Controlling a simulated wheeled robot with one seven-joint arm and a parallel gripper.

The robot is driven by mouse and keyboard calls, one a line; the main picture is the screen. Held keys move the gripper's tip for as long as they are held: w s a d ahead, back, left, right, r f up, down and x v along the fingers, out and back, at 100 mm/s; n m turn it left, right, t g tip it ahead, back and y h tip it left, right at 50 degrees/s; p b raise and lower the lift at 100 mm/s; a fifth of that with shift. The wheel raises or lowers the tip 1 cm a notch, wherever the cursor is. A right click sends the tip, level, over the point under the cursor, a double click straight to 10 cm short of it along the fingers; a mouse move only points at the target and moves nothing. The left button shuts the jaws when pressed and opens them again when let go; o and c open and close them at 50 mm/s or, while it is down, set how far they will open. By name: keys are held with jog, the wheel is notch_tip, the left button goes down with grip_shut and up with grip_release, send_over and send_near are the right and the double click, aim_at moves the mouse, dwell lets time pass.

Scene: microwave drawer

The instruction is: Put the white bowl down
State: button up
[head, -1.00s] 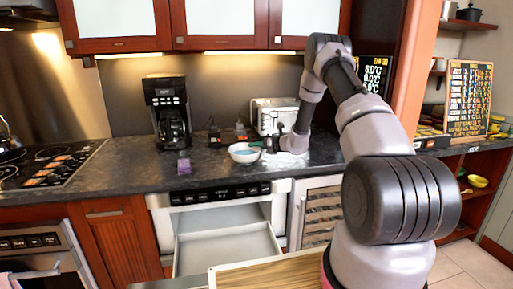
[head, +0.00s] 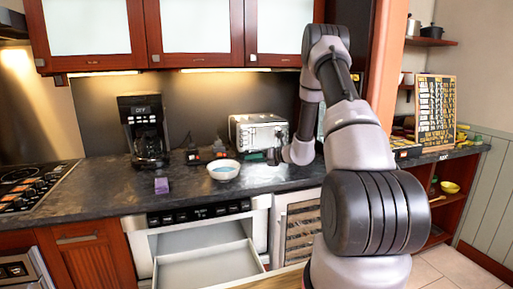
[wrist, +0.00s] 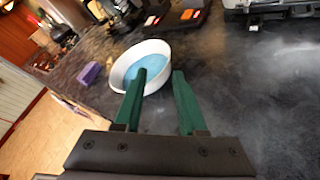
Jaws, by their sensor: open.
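The white bowl (head: 223,170) with a blue inside sits upright on the dark counter (head: 90,185), in front of the toaster. In the wrist view the bowl (wrist: 118,72) is just beyond my gripper (wrist: 160,76). The two green fingers are apart with nothing held between them. The left finger overlaps the bowl's near right rim in the picture; I cannot tell if it touches. In the head view my gripper (head: 265,156) is small, to the right of the bowl.
A coffee maker (head: 145,128), a purple block (head: 161,185) and a silver toaster (head: 258,132) stand on the counter. Below, the microwave drawer (head: 205,262) is pulled open. Counter to the bowl's right is bare in the wrist view.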

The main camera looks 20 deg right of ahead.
jog(key=s+a+r+n+g, duration=0.2)
jog(key=s+a+r+n, duration=0.25)
jog(key=r, duration=0.25)
jog(key=s+a+r+n+g+y, duration=0.1)
jog(key=s+a+r+n+g, duration=0.15)
jog(key=s+r+n, duration=0.4)
jog(key=s+a+r+n+g, duration=0.2)
jog(key=s+a+r+n, duration=0.25)
jog(key=r, duration=0.25)
jog(key=s+d+r+n+h, duration=0.1)
jog(key=s+r+n+h, duration=0.1)
jog(key=s+n, duration=0.3)
jog(key=s+d+r+n+t+h, duration=0.1)
jog(key=s+d+r+n+h, duration=0.1)
jog(key=s, duration=1)
jog(key=s+d+r+n+t+h, duration=0.1)
jog(key=s+d+r+n+h, duration=0.1)
jog(key=s+r+n, duration=0.3)
jog(key=s+n+h, duration=0.1)
jog(key=s+n, duration=0.2)
jog(key=shift+s+d+r+h, duration=0.2)
jog(key=shift+h, duration=0.1)
